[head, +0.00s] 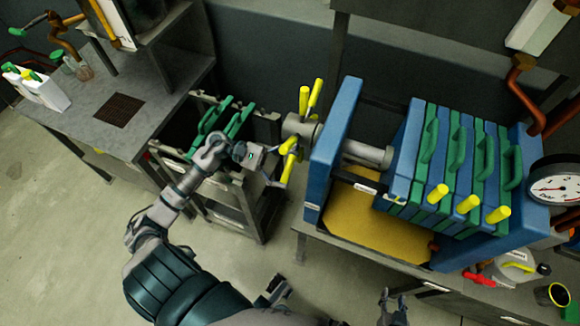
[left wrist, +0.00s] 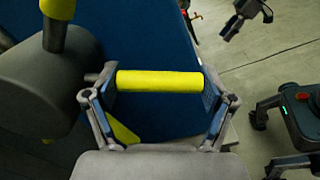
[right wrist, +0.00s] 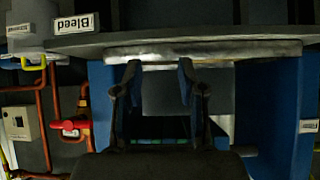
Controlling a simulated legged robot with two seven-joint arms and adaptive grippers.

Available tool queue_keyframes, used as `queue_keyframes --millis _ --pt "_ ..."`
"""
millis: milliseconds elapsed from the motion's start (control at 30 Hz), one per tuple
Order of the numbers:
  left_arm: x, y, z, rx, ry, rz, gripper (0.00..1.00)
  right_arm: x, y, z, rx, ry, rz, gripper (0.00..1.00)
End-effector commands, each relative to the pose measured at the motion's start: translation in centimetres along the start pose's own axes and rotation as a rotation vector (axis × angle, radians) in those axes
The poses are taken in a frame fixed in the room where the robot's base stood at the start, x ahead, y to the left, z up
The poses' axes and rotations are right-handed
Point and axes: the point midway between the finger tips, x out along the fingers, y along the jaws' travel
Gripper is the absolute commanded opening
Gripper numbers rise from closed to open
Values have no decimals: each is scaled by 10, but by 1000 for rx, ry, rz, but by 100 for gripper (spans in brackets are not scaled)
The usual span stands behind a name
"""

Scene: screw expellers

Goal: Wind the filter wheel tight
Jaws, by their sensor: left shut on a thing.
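The filter wheel is a grey hub (head: 297,124) with several yellow handles, on the left side of the blue press end plate (head: 336,130). Two handles (head: 315,94) point up. My left gripper (head: 280,165) is at the lower handles. In the left wrist view, a yellow handle (left wrist: 158,81) lies between its two fingers, which are shut on it. The grey hub (left wrist: 40,85) shows at the left there. My right gripper (head: 393,300) is low at the bottom of the head view, away from the wheel. Its fingers (right wrist: 158,72) are apart, with nothing held between them.
The press holds green-handled plates (head: 458,150) and a yellowish tray (head: 360,215). A gauge (head: 556,188) is at the right. A rack with green-handled plates (head: 225,125) stands left of the wheel. A red valve handle (right wrist: 70,125) shows in the right wrist view. Open floor lies in front.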

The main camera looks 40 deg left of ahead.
Motion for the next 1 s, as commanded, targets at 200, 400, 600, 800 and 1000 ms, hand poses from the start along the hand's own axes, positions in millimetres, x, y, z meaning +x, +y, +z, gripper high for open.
queue_keyframes --millis 200,400,600,800,1000 --pt "0 -1 -6 29 2 1 20 8 -5 -27 2 171 -12 40" --pt "0 0 -6 42 2 0 20 8 -7 -39 3 234 -16 40" --pt "0 0 -6 46 3 0 20 7 -7 -41 3 243 -17 40" --pt "0 0 -6 46 4 0 85 8 -7 -40 3 241 -17 40" --pt "0 0 -5 45 2 -1 100 8 -7 -40 3 240 -16 40"
